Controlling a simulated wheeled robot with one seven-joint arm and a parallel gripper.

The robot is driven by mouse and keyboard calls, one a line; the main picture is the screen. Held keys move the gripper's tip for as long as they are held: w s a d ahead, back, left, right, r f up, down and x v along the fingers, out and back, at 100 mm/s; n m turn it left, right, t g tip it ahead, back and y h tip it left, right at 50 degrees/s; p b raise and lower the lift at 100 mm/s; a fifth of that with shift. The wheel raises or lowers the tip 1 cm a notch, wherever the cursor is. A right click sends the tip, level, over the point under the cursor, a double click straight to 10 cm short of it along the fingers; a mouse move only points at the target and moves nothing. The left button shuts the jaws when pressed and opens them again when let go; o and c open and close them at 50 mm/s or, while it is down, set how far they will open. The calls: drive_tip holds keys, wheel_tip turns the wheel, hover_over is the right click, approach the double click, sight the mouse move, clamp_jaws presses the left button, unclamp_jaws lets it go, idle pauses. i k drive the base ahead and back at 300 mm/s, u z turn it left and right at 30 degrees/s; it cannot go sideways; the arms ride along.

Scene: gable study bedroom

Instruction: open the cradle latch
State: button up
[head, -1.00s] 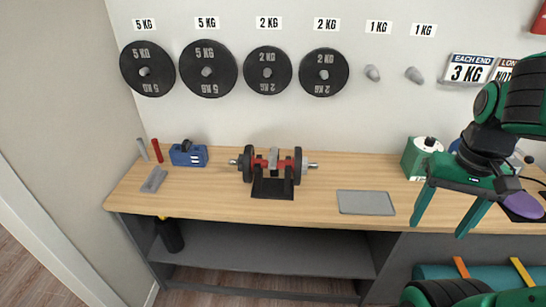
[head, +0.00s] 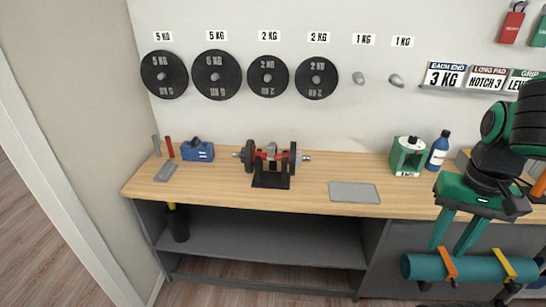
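A dumbbell with dark end plates (head: 249,157) and a red middle section (head: 265,156) rests on a black cradle (head: 271,181) on the wooden bench. A small grey piece (head: 271,149), which looks like the cradle latch, sits over the middle of the bar. Whether it is fastened is too small to tell. My gripper (head: 448,248) is far to the right, in front of the bench edge, with its green fingers pointing down. The fingers are apart with nothing between them. It touches neither the cradle nor the latch.
A grey tray (head: 354,193) lies right of the cradle. A green box (head: 407,157) and blue bottle (head: 438,151) stand further right. A blue box (head: 198,151) is at left. Weight plates hang on the wall above. A teal roll (head: 470,268) is below my gripper.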

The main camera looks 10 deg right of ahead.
sight(271, 149)
drive_tip(key=u, duration=0.5)
drive_tip(key=i, duration=1)
drive_tip(key=z, duration=0.4)
